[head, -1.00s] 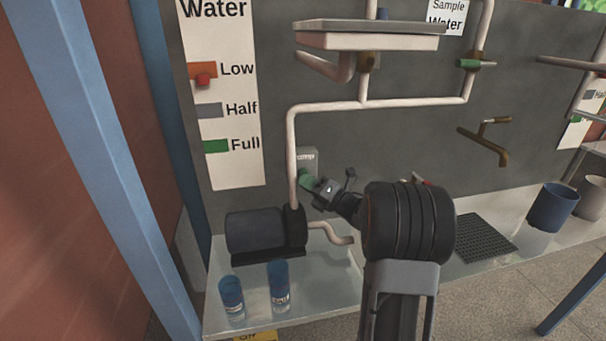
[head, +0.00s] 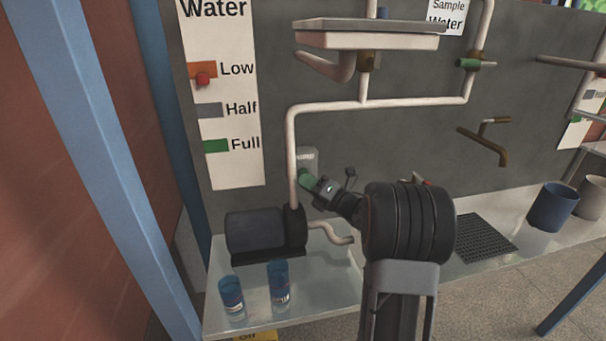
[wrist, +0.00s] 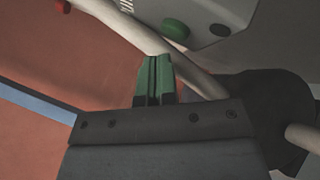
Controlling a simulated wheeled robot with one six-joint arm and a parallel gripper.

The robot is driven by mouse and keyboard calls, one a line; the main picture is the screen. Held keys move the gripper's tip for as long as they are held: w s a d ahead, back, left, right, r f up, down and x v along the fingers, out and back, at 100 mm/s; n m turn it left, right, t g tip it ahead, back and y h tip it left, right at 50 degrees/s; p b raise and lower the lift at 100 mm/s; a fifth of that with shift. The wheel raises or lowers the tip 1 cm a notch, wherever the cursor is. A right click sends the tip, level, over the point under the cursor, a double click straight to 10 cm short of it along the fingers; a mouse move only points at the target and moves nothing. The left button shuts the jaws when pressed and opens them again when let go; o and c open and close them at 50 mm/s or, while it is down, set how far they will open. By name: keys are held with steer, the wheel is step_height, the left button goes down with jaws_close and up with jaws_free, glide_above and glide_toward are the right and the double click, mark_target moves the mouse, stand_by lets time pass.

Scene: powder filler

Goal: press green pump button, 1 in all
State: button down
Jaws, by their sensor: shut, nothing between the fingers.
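The green pump button (wrist: 176,29) sits on a grey switch box (wrist: 205,15) in the wrist view, beside a dark round spot. The same box (head: 308,157) shows on the grey panel in the head view, where the button cannot be told apart from my green fingertips. My gripper (head: 306,178) reaches to the lower part of the box. In the wrist view my gripper (wrist: 154,62) is shut and empty, its tips a little below and left of the button in the picture. The contact between tips and button cannot be made out.
A white pipe (head: 291,150) runs just left of the box. A dark pump motor (head: 258,229) stands below, with two blue-topped bottles (head: 279,285) (head: 232,297) in front. A brass tap (head: 488,143) and a dark grate (head: 478,238) are to the right.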

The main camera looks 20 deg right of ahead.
steer(key=shift+w+d+b, duration=0.15)
steer(key=shift+w+b, duration=0.6)
steer(key=shift+b, duration=0.3)
stand_by(0.6)
steer(key=shift+s, duration=0.15)
steer(key=shift+s+b, duration=0.65)
steer(key=shift+b, duration=0.15)
steer(key=shift+s, duration=0.1)
steer(key=shift+s+a+b, duration=0.2)
steer(key=shift+s+b, duration=0.3)
steer(key=shift+s, duration=0.3)
steer(key=shift+s+a+b, duration=0.25)
steer(key=shift+s+b, duration=0.25)
steer(key=shift+s, duration=0.25)
steer(key=shift+s+a+b, duration=0.2)
steer(key=shift+s+b, duration=0.3)
steer(key=shift+s, duration=0.3)
steer(key=shift+w+r, duration=0.1)
